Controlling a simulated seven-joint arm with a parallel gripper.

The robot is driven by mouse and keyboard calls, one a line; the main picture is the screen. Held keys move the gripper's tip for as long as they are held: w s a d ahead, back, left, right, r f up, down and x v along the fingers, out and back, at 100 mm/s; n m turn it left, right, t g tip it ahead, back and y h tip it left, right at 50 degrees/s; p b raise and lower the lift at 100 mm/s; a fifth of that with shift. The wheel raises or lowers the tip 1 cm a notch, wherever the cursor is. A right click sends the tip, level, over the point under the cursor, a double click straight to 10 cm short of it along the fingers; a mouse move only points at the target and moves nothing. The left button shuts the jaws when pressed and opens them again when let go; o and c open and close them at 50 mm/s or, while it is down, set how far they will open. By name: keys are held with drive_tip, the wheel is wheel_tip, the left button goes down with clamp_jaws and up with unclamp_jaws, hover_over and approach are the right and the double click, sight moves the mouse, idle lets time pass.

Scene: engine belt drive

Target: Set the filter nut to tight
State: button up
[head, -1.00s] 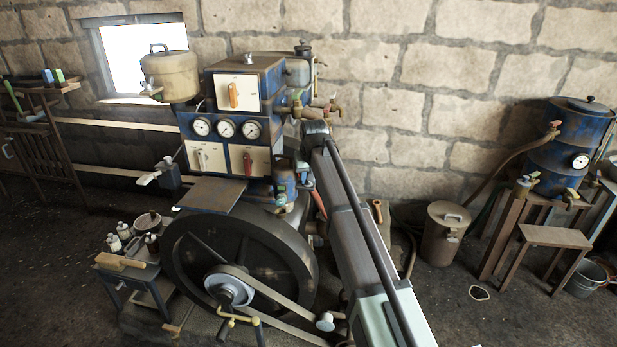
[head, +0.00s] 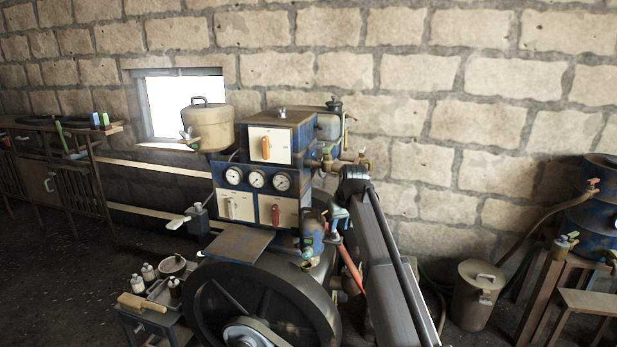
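The blue engine machine (head: 240,185) stands left of centre in the head view, with gauges, pale switch panels and a large dark flywheel (head: 205,310). A small blue cylindrical housing (head: 314,232) sits at its right side and may be the filter. I cannot make out the filter nut or its setting. My arm (head: 385,255) rises from the bottom to an elbow right of the machine. A small pale teal part (head: 340,216) shows below the elbow, beside the housing; I cannot tell what it is. I cannot make out my gripper or its fingers.
A red lever (head: 347,262) stands close left of my arm. Brass taps (head: 340,163) stick out near the elbow. A lidded can (head: 477,293) stands on the floor to the right. A small table with bottles (head: 150,318) is at lower left.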

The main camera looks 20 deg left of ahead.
drive_tip(key=v, duration=1)
drive_tip(key=s+a+r+m+t+y, duration=0.1)
drive_tip(key=a+r+m+y, duration=0.3)
drive_tip(key=m, duration=0.6)
drive_tip(key=s+a+r+m+t+y, duration=0.2)
drive_tip(key=a+r+m+y, duration=0.2)
drive_tip(key=m, duration=0.6)
drive_tip(key=shift+a+m+y, duration=0.3)
drive_tip(key=shift+a+y, duration=0.9)
drive_tip(key=shift+y, duration=0.6)
drive_tip(key=shift+r, duration=0.15)
